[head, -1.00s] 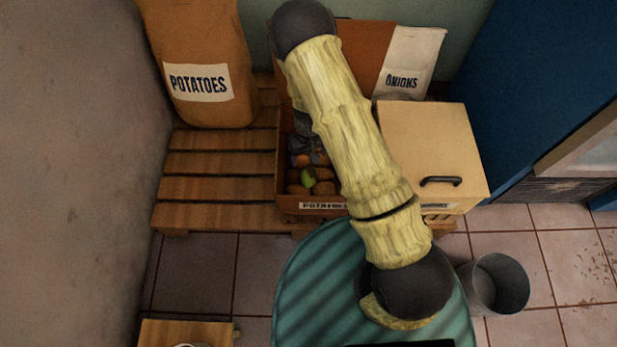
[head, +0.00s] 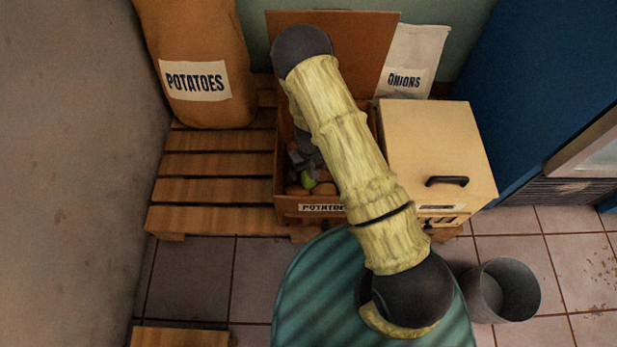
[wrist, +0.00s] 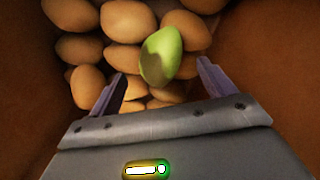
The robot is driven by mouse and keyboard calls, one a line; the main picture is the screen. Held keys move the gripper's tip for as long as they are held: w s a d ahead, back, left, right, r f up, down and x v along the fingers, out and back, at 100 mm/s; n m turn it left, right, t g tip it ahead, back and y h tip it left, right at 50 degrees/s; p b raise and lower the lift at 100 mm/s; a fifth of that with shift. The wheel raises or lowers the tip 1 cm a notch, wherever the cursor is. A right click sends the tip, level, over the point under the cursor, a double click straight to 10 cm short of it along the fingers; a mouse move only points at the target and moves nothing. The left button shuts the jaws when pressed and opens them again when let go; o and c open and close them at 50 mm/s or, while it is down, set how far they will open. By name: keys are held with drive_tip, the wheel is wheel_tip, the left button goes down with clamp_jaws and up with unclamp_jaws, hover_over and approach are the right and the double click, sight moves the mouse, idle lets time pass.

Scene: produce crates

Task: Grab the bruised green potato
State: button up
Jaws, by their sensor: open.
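The green potato (wrist: 161,55) lies on top of several brown potatoes (wrist: 126,21) in the wrist view, ahead of and between my fingers. In the head view the green potato (head: 308,182) shows near the front of the open potato crate (head: 290,210). My gripper (wrist: 160,80) is open and empty, its two fingers spread and pointing into the crate. No contact with the green potato is visible. In the head view my arm hides much of the crate, and my gripper (head: 304,160) shows only partly.
Crate walls (wrist: 27,70) rise close on both sides of my gripper. A lidded box (head: 440,145) with a black handle stands right of the crate. A potato sack (head: 195,50) and onion sack (head: 408,60) stand behind. The pallet (head: 215,190) is bare at left; a bin (head: 503,290) stands front right.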

wheel_tip(320, 180, down, 4)
drive_tip(key=shift+s+d+f+b, duration=0.1)
drive_tip(key=shift+f+b, duration=0.05)
drive_tip(key=shift+b, duration=0.95)
drive_tip(key=c, duration=1.1)
drive_tip(key=shift+r+p, duration=0.4)
drive_tip(key=shift+r, duration=0.2)
drive_tip(key=shift+c, duration=0.7)
wheel_tip(320, 180, up, 9)
drive_tip(key=p, duration=0.4)
drive_tip(key=shift+c, duration=0.2)
